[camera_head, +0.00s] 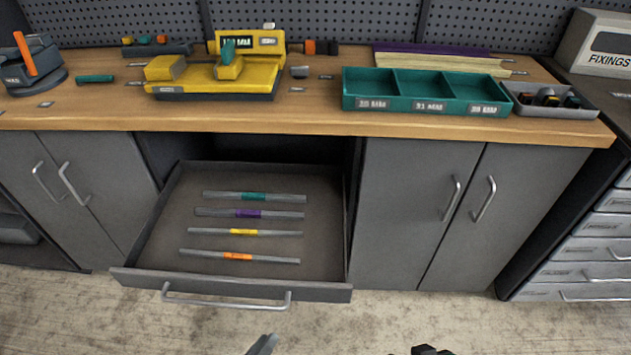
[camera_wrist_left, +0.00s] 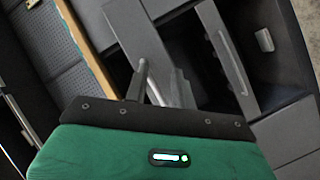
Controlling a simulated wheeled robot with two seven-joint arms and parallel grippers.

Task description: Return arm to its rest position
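My left gripper (camera_wrist_left: 159,72) shows in the left wrist view beyond its green housing, with its two grey fingers apart and nothing seen held between them. In the head view only a grey tip of the left gripper (camera_head: 262,345) shows at the bottom edge, below and in front of the drawer handle (camera_head: 228,304). A small dark part of my right gripper (camera_head: 430,350) shows at the bottom edge, right of the left one. Its fingers cannot be made out.
The drawer (camera_head: 320,250) is pulled out, holding several banded rods. On the bench (camera_head: 320,122) stand a yellow machine (camera_head: 215,75), a green three-part tray (camera_head: 428,105) and a grey bin (camera_head: 550,105). Closed cabinet doors (camera_head: 410,210) flank it. The floor in front is clear.

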